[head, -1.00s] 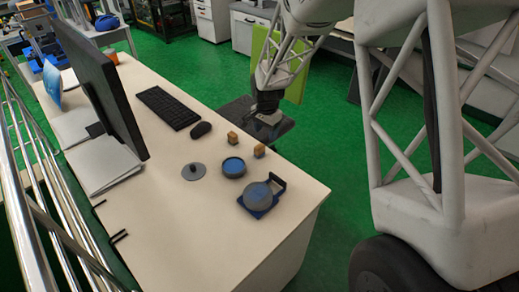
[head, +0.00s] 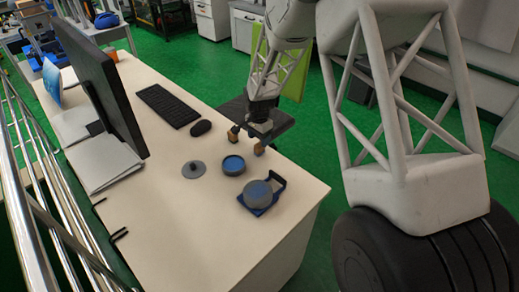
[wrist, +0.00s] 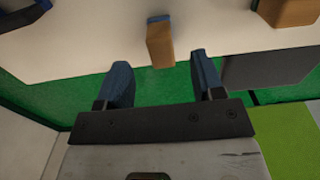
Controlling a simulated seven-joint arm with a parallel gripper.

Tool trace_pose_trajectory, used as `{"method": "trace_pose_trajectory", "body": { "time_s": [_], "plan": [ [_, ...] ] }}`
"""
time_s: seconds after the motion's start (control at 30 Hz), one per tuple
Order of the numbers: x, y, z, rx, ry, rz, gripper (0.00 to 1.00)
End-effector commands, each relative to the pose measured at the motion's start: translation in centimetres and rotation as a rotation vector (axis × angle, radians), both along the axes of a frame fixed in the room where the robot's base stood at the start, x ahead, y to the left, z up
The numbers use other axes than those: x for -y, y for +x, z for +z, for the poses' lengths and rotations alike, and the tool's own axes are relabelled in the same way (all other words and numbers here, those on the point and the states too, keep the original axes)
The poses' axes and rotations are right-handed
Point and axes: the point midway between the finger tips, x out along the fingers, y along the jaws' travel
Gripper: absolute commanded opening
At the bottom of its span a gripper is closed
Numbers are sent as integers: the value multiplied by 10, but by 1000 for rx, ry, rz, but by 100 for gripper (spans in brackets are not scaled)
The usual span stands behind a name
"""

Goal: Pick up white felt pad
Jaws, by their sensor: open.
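I cannot make out a clearly white felt pad in either view. Two small tan-brown blocks stand near the desk's right edge, a left one (head: 233,136) and a right one (head: 259,149). Another tan block (wrist: 295,12) with a dark side is cut off at the top right. My gripper (head: 248,134) is open and empty over the desk edge by the blocks, partly covering them. Its blue-grey fingers also show in the wrist view (wrist: 160,64).
On the desk (head: 170,240) are a round blue-topped dish (head: 233,166), a grey disc with a knob (head: 194,169), a grey round piece in a blue holder (head: 258,194), a mouse (head: 201,128), a keyboard (head: 168,106) and a monitor (head: 105,90). The desk front is clear.

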Motion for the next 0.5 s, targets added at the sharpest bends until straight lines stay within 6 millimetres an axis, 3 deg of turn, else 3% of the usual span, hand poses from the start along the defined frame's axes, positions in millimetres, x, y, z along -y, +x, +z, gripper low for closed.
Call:
{"method": "trace_pose_trajectory", "body": {
  "time_s": [0.13, 0.5],
  "plan": [
    [0, 0, -10, -1, 0, 0, 62],
    [0, 0, -12, 0, 0, 0, 62]
  ]
}}
